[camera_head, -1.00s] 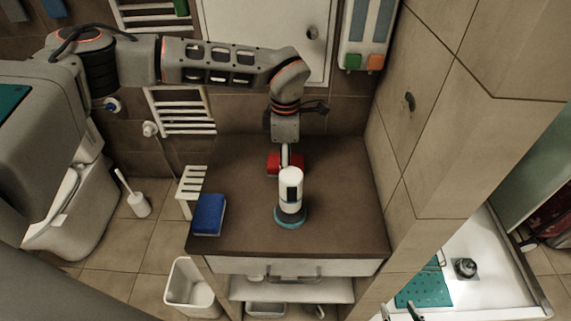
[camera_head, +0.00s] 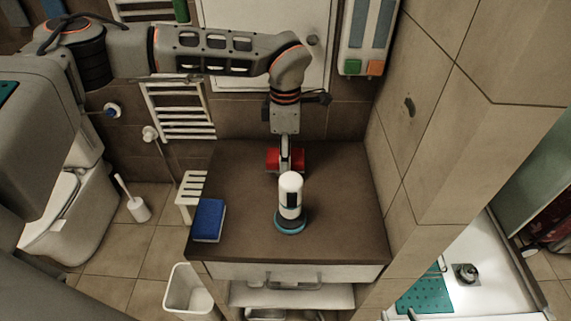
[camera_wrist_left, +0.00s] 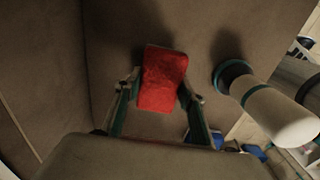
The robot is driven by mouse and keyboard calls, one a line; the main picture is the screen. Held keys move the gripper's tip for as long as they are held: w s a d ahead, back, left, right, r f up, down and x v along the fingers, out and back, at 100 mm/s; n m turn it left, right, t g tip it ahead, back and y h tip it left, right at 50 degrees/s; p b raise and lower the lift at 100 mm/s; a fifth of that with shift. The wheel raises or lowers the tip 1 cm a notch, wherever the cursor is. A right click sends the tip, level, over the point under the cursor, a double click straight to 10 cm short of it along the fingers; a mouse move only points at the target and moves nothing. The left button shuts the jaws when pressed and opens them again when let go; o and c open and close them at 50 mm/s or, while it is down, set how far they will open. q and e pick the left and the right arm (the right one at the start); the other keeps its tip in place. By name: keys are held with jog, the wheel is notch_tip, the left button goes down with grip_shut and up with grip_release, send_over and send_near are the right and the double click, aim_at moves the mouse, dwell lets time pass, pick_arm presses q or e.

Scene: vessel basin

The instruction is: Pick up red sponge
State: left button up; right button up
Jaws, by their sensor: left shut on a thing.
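The red sponge (camera_head: 271,159) is at the back of the brown countertop, behind the white bottle, partly hidden by my left gripper (camera_head: 286,168). In the left wrist view the sponge (camera_wrist_left: 163,78) sits between the two fingers of my left gripper (camera_wrist_left: 163,90), one finger at each long side. The gripper is shut on it and points down. I cannot tell for sure whether the sponge's underside is clear of the counter. My right gripper is not in view.
A white bottle with a blue-teal base (camera_head: 290,203) stands close in front of the sponge. A blue sponge (camera_head: 208,220) lies at the counter's (camera_head: 345,220) left front. A tiled wall (camera_head: 415,130) bounds the right side. The counter's right part is clear.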

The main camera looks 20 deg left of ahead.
pick_arm(q)
notch_tip(320, 180, up, 16)
jog(key=shift+s+a+f+m, duration=1.25)
jog(key=shift+s+f+m, duration=0.8)
jog(key=shift+m, duration=1.5)
jog(key=shift+s+a+f+m, duration=1.35)
jog(key=shift+f+m, duration=1.15)
jog(key=shift+m, duration=1)
jog(key=shift+s+a+f+m, duration=1.2)
jog(key=shift+s+f+m, duration=0.85)
jog(key=shift+m, duration=1.5)
jog(key=shift+w+f, duration=0.15)
jog(key=shift+w, duration=0.2)
